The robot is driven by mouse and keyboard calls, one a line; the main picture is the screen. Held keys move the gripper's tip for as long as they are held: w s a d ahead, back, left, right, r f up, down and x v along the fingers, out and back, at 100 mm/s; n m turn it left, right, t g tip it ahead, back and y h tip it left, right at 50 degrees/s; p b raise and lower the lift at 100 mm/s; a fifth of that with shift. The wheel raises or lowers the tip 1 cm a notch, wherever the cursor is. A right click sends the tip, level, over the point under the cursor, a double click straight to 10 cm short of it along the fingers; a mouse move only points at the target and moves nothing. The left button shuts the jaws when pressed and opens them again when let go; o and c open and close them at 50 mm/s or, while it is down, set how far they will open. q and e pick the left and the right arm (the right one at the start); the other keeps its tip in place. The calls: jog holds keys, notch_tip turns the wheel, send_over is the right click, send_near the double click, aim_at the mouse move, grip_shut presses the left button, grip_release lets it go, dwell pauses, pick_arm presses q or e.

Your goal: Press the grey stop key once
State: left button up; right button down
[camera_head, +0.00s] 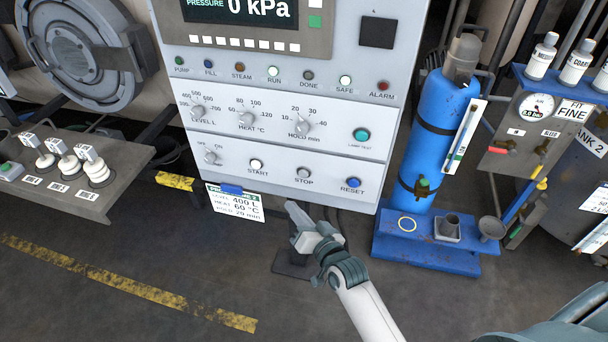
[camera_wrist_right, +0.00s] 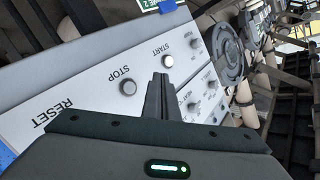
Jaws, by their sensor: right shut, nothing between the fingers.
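The grey stop key (camera_head: 303,172) is a round button on the lower strip of the control panel (camera_head: 330,155), between the white start key (camera_head: 256,164) and the blue reset key (camera_head: 353,182). My right gripper (camera_head: 291,208) is shut and empty, just below the panel's lower edge in the head view. In the right wrist view the stop key (camera_wrist_right: 127,87) shows to the left of the shut fingertips (camera_wrist_right: 161,77), and the start key (camera_wrist_right: 167,61) shows just beyond them. I cannot tell the exact gap between fingertips and panel. My left gripper is out of view.
A paper card (camera_head: 234,203) hangs at the panel's lower left edge. A blue cylinder (camera_head: 438,130) stands on a blue base (camera_head: 400,243) to the right. A console with white-capped knobs (camera_head: 70,165) is at the left. The floor in front is largely clear.

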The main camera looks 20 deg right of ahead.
aim_at(303, 173)
jog(key=shift+w+d, duration=0.15)
jog(key=w+d+b, duration=0.3)
jog(key=w+d, duration=0.1)
jog(key=w, duration=0.3)
jog(key=shift+d, duration=0.35)
jog(key=shift+w+d, duration=0.5)
jog(key=shift+w, duration=0.25)
dwell(3.1)
dwell(0.4)
jog(key=shift+s+a+p, duration=0.45)
jog(key=shift+s+a, duration=0.05)
jog(key=shift+s, duration=0.25)
